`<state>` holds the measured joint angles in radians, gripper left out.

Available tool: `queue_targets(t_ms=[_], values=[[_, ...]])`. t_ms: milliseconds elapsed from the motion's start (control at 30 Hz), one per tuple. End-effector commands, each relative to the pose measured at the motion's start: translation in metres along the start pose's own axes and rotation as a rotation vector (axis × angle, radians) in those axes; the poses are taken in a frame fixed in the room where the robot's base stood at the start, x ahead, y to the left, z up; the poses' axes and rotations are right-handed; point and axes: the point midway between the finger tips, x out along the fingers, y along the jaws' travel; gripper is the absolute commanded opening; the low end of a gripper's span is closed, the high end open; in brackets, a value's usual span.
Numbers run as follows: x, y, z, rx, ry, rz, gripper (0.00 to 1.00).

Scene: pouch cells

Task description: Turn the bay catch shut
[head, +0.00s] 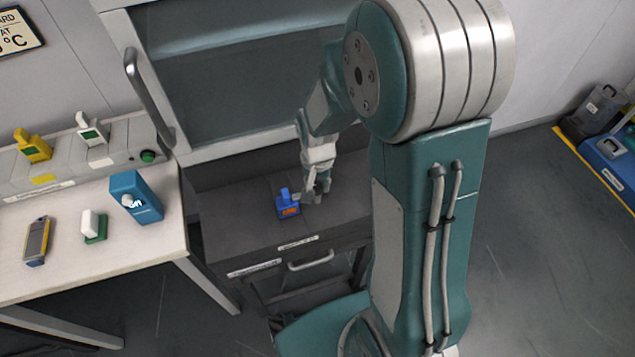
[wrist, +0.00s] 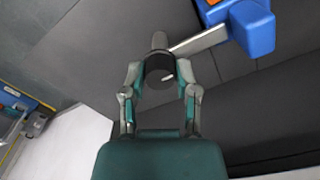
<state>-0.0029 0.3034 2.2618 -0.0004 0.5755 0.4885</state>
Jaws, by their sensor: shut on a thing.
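My gripper (head: 314,192) is low over the dark top of the cabinet, just right of a blue block with an orange face (head: 288,209). In the wrist view my gripper (wrist: 160,82) is shut on a dark round knob (wrist: 159,66), which I take to be the bay catch. A flat grey bar (wrist: 200,40) runs from near the knob towards the blue block (wrist: 251,26), up and to the right. In the head view my fingers hide most of the catch.
The cabinet top (head: 245,232) is mostly bare. A glass-fronted hood with a handle (head: 148,95) stands behind it. At left, a white table (head: 70,265) holds a blue box (head: 136,197), a white-and-green piece (head: 93,226) and a yellow-grey meter (head: 37,241).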

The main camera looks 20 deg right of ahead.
Motion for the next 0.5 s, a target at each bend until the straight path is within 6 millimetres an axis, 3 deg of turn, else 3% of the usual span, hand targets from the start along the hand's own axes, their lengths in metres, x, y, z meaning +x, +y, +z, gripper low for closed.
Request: queue_targets(t_ms=[233,267,300,333,500], values=[[0.0018,0.0006,0.0026,0.001,-0.008,0.003,0.00],[0.0018,0.0006,0.0026,0.001,-0.008,0.003,0.48],[0.0017,0.0005,0.0025,0.001,-0.008,0.003,0.66],[0.0016,0.0005,0.0023,0.001,-0.007,0.003,0.74],[0.0009,0.0003,0.0013,0.000,-0.004,0.001,0.74]])
